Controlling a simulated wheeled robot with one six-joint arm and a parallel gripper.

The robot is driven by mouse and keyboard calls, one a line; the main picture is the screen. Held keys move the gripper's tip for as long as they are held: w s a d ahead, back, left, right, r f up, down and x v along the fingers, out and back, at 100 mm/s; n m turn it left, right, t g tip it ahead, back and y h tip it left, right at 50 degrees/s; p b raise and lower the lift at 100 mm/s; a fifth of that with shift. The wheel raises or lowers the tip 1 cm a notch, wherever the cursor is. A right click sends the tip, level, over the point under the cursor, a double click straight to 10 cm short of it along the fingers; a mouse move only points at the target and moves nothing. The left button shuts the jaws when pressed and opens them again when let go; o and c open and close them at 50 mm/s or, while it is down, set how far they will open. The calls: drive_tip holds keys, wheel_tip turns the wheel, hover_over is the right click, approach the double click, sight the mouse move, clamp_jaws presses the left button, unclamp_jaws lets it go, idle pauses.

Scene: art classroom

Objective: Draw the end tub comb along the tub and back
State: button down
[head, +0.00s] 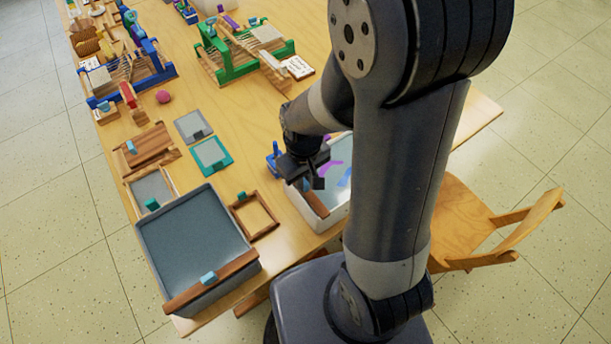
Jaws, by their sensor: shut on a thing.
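My gripper (316,181) is over the left end of a pale tub (328,222) of grey liquid, shut on a wooden comb (316,204). The comb's bar lies across the tub's left end; the gripper hides its grip, and its teeth cannot be seen. Purple (331,169) and blue (344,178) patches float on the liquid right of the comb. My arm hides the tub's right part.
An empty wooden frame (254,216) lies between the tubs. A blue object (273,160) stands just beyond the pale tub. Teal (211,155) and grey (193,126) framed screens lie farther back. Small looms (245,55) fill the far table. A wooden chair (480,225) stands at the right.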

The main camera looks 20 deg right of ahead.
drive_tip(key=c, duration=1.4)
unclamp_jaws()
drive_tip(key=shift+a, duration=0.25)
drive_tip(key=shift+c, duration=0.2)
wheel_tip(320, 180, up, 11)
drive_tip(key=shift+s+f, duration=0.1)
drive_tip(key=shift+f, duration=0.05)
wheel_tip(320, 180, down, 11)
drive_tip(key=shift+d+r, duration=0.1)
